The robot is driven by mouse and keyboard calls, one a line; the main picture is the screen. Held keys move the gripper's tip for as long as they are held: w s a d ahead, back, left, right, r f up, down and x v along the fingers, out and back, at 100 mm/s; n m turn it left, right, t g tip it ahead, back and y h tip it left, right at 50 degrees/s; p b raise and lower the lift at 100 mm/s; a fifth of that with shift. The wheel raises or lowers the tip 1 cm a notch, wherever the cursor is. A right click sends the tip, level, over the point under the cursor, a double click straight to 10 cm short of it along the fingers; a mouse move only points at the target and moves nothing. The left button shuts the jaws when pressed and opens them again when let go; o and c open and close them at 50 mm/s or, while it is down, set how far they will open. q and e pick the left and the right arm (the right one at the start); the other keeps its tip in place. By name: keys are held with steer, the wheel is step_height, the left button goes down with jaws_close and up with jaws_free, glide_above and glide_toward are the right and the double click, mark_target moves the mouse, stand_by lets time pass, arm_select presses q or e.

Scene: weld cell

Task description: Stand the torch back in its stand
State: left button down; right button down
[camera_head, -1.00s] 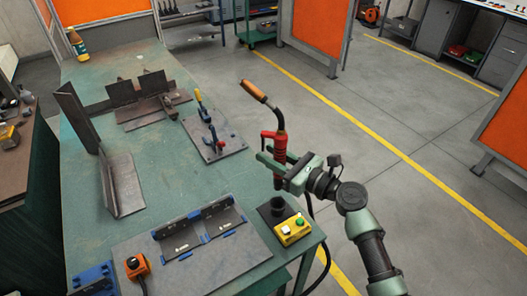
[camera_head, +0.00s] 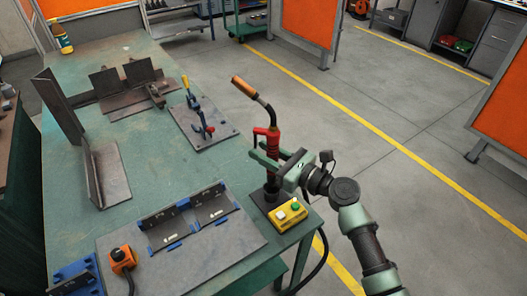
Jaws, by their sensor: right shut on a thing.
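The torch (camera_head: 273,142) has a red handle, a dark curved neck and a copper-coloured nozzle at its top. It is roughly upright. My right gripper (camera_head: 268,161) is shut on the red handle, reaching in from the right. The stand (camera_head: 266,199) is a dark cup on a dark base at the table's right edge. The torch's lower end lines up with the cup; I cannot tell if it is inside or just above it. My left gripper is not in view.
A yellow button box (camera_head: 287,215) sits right beside the stand. A plate with blue-edged fixtures (camera_head: 195,245) lies to its left. A clamp plate (camera_head: 203,131), steel angle pieces (camera_head: 105,172) and an orange knob box (camera_head: 122,259) are also on the green table (camera_head: 160,190).

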steer(key=shift+r+p, duration=0.15)
steer(key=shift+p, duration=0.5)
stand_by(1.6)
stand_by(0.4)
steer(key=shift+f+b, duration=2.35)
steer(key=shift+f, duration=0.6)
steer(key=c, duration=1)
jaws_free()
steer(key=shift+s, duration=0.1)
steer(key=shift+f, duration=0.1)
